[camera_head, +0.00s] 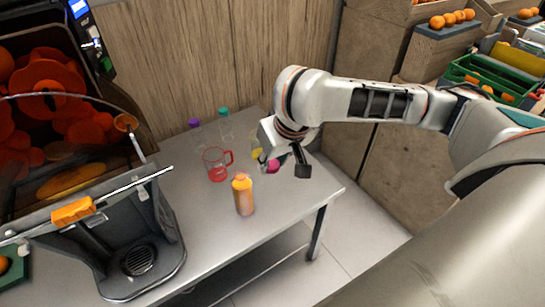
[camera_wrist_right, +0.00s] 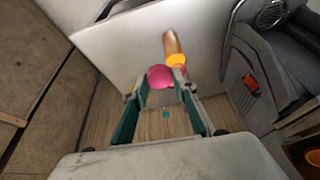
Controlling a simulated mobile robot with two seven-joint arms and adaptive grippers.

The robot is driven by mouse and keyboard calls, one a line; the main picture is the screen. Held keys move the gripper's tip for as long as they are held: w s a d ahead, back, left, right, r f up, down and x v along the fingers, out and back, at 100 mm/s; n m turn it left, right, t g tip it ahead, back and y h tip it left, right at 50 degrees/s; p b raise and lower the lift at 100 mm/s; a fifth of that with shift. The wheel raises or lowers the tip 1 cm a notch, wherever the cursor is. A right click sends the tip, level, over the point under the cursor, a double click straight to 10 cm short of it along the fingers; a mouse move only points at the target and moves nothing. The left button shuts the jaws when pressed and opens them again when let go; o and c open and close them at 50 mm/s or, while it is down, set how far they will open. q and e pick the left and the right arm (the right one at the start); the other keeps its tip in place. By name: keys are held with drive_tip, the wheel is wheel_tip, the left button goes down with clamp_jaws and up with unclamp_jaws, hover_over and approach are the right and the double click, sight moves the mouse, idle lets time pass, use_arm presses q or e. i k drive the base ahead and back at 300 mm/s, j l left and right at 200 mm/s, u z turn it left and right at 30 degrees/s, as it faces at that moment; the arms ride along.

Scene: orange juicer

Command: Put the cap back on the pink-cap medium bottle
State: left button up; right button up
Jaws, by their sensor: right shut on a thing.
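My right gripper (camera_head: 285,163) reaches in over the table from the right. It is shut on the pink cap (camera_head: 272,166). In the right wrist view the pink cap (camera_wrist_right: 160,77) shows as a round pink shape between the green-sided fingers of the gripper (camera_wrist_right: 160,92). I cannot make out a pink-cap medium bottle apart from the cap; the gripper and its arm hide part of the table there. My left gripper is not in view.
Purple-capped (camera_head: 194,124) and teal-capped (camera_head: 224,114) bottles stand farther back. A yellow item (camera_head: 256,152) is beside the gripper. The juicer (camera_head: 130,225) is at left.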

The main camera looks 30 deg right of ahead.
sight(241, 182)
drive_tip(key=l+u, duration=0.1)
drive_tip(key=l, duration=0.3)
drive_tip(key=k+l+u, duration=0.15)
drive_tip(key=l, duration=0.25)
drive_tip(key=l+u, duration=0.1)
drive_tip(key=l, duration=0.25)
drive_tip(key=k+l+u, duration=0.15)
drive_tip(key=l, duration=0.25)
drive_tip(key=k+l+u, duration=0.1)
drive_tip(key=l, duration=0.25)
drive_tip(key=k+l+u, duration=0.15)
drive_tip(key=l, duration=0.2)
